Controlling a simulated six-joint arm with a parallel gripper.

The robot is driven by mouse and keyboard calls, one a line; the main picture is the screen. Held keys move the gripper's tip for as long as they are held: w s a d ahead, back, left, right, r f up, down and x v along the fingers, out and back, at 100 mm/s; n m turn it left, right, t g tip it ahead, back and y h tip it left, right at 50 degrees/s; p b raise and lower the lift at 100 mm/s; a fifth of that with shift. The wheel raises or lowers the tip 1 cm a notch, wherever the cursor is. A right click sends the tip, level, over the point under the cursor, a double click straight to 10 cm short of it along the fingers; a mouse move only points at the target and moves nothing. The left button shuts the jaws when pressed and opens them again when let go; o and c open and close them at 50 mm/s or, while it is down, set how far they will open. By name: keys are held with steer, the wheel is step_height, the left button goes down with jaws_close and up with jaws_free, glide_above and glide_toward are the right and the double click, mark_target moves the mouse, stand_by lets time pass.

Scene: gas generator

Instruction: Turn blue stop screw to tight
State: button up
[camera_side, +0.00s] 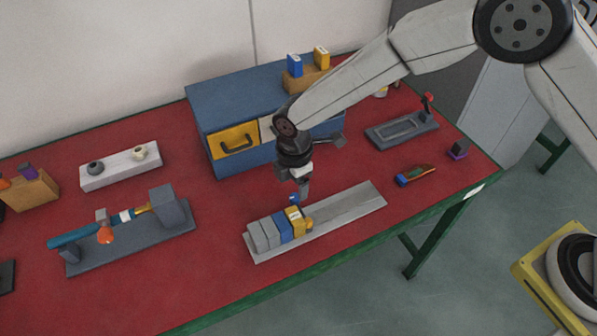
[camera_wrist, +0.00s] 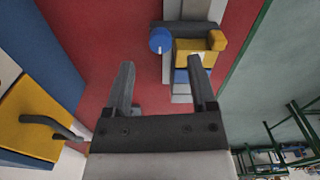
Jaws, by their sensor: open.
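The blue stop screw (camera_wrist: 162,40) is a round blue knob with a white line on its face. It sticks out beside the yellow block (camera_wrist: 193,52) on the grey rail. In the side view the screw (camera_side: 293,198) is a small blue spot just below my gripper (camera_side: 303,188), partly hidden. In the wrist view my gripper (camera_wrist: 161,68) is open and empty. The screw lies beyond the fingertips, between their lines and nearer the right finger, apart from both. The yellow block stands at the end of a row of grey and blue blocks (camera_side: 272,230).
The grey rail (camera_side: 350,210) is bare to the right of the blocks. A blue cabinet (camera_side: 213,105) with a yellow drawer (camera_side: 233,141) stands behind. A grey fixture (camera_side: 130,245) holds a coloured tool at left. A small red-and-blue item (camera_side: 415,176) lies at right.

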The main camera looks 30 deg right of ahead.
mark_target(294, 197)
steer(key=shift+r, duration=1.8)
steer(key=shift+s+a+f+n+t+h, duration=0.15)
steer(key=shift+s+n+h, duration=0.15)
steer(key=shift+n, duration=0.3)
steer(key=shift+s+a+f+n+t+h, duration=0.15)
steer(key=shift+s+n+h, duration=0.1)
steer(key=shift+n, duration=0.35)
steer(key=shift+s+a+n+t+h, duration=0.1)
steer(key=shift+s+n+t+h, duration=0.15)
steer(key=shift+n, duration=0.35)
steer(key=shift+s+a+n+t+h, duration=0.15)
steer(key=shift+n+t+h, duration=0.1)
steer(key=shift+n, duration=0.35)
steer(key=n+t, duration=0.1)
steer(key=n, duration=0.1)
steer(key=s+a+n+t, duration=0.1)
steer(key=n, duration=0.1)
steer(key=shift+a+h, duration=0.1)
steer(key=shift+h, duration=0.25)
steer(key=shift+x, duration=3.85)
